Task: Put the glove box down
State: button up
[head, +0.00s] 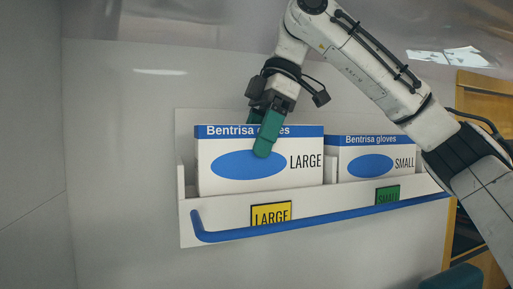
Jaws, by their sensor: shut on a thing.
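The glove box (230,181) marked LARGE is white with a blue top band and a blue oval. It stands upright in the left part of a white wall rack (187,225), behind the rack's front lip and above a yellow LARGE label (271,212). My gripper (259,135) comes down from above and is shut on the top of this box. One green finger lies over its front face; the other is mostly hidden behind. Whether the box's bottom touches the rack floor is hidden by the lip.
A second white box (405,146) marked SMALL stands at the right in the rack, above a green SMALL label (387,194). A narrow gap separates the boxes. A blue rail (300,225) runs along the rack's front. The wall left of the rack is bare.

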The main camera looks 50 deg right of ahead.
jog(key=shift+f, duration=0.7)
jog(key=shift+a+f, duration=0.1)
jog(key=shift+f, duration=0.05)
jog(key=o, duration=1.4)
jog(key=shift+r, duration=0.35)
jog(key=p+v, duration=0.2)
jog(key=v, duration=0.9)
jog(key=shift+s+d+r, duration=0.15)
jog(key=shift+d+r, duration=0.05)
jog(key=shift+d, duration=0.05)
